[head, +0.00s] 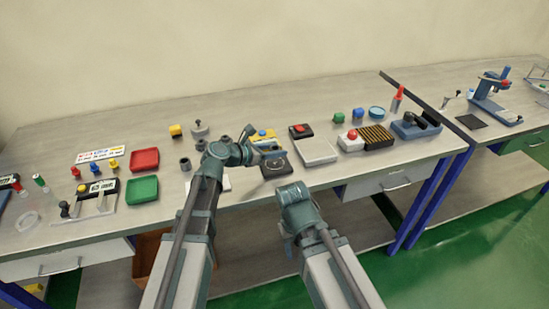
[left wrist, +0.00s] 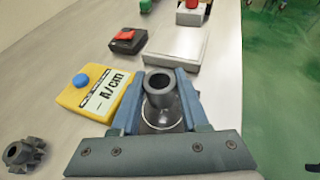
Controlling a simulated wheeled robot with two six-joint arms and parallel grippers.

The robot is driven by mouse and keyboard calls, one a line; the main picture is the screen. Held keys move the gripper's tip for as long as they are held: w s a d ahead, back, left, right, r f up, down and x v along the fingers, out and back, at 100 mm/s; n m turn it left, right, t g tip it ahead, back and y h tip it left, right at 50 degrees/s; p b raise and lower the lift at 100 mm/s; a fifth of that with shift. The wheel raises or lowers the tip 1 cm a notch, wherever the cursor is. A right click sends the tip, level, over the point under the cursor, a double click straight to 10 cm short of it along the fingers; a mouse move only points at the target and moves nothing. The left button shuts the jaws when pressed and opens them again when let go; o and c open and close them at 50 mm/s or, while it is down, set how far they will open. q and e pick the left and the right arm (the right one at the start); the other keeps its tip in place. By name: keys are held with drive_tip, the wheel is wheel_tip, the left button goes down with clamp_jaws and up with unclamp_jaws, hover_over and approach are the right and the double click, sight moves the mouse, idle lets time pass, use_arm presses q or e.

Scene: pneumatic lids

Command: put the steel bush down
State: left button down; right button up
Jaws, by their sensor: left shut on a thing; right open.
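The steel bush (left wrist: 159,86) is a short grey hollow cylinder. In the left wrist view it stands between the two blue fingers of my left gripper (left wrist: 158,98), which is shut on it. A round, shiny-rimmed thing (left wrist: 162,118) shows just below the bush; I cannot tell whether they touch. In the head view my left gripper (head: 249,150) is over the bench beside a dark square pad with a round mark (head: 276,166); the bush cannot be made out there. My right gripper (head: 293,190) is open and empty near the bench's front edge.
A yellow box with a blue button (left wrist: 95,90) is close left of the held bush. A black box with a red button (head: 300,130) and a pale plate (head: 316,152) are to the right. Grey metal parts (head: 186,164) and red and green trays (head: 142,190) are left.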

sight(275, 163)
use_arm(q)
wheel_tip(275, 163, down, 3)
drive_tip(key=shift+f+b, duration=0.1)
drive_tip(key=shift+b, duration=1.1)
drive_tip(key=c, duration=0.9)
unclamp_jaws()
drive_tip(key=o, duration=0.5)
